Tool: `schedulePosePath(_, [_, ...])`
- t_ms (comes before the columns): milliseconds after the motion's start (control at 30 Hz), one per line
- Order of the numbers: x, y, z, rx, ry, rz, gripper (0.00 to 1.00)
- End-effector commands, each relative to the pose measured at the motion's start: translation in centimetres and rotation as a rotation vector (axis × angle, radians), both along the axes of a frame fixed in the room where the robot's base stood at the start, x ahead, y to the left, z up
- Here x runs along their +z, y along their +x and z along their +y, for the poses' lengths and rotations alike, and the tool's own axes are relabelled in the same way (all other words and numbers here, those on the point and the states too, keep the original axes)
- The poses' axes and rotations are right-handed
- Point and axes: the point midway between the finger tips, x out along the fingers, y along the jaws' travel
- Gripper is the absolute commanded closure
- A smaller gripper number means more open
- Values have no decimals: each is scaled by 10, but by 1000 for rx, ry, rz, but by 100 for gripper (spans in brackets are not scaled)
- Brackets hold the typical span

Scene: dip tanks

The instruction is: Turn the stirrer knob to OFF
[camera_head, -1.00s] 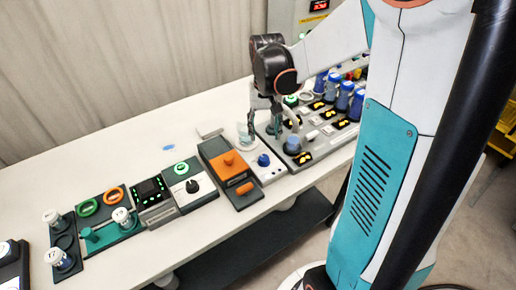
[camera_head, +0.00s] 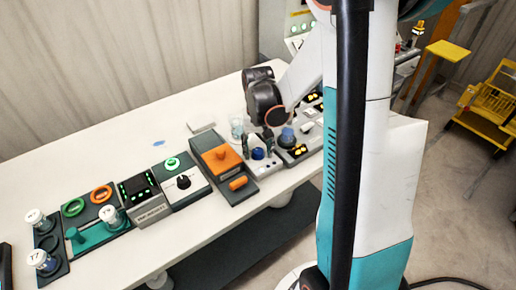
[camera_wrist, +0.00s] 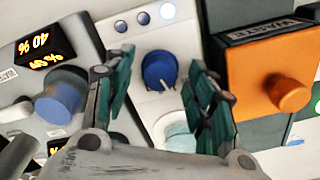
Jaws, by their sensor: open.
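A blue knob (camera_wrist: 160,70) with a pale pointer mark sits on a narrow white unit (camera_wrist: 140,105). The mark points to the lower right in the wrist view. No stirrer or OFF label is readable. In the head view the blue knob (camera_head: 257,154) is small, beside my fingers. My gripper (camera_wrist: 163,62) is open and empty, with one dark green finger on each side of the knob. It also shows low over the bench in the head view (camera_head: 256,142). I cannot tell whether the fingers touch the knob. A clear beaker (camera_head: 237,129) stands behind the unit.
An orange-topped box (camera_head: 217,158) stands close on the left. A grey panel with a blue-topped knob (camera_wrist: 62,95) and lit displays (camera_wrist: 45,45) stands close on the other side. A unit with a black knob (camera_head: 183,182) is farther left. The back of the bench is mostly clear.

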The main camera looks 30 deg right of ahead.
Motion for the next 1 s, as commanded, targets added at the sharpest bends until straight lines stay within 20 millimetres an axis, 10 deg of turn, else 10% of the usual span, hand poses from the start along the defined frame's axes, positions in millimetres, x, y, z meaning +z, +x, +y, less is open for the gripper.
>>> schedulePosePath(67, [0,0,0,0,0,0,49])
schedulePosePath(267, [0,0,0,0,0,0,92])
schedulePosePath(1000, [0,0,0,264,1,0,93])
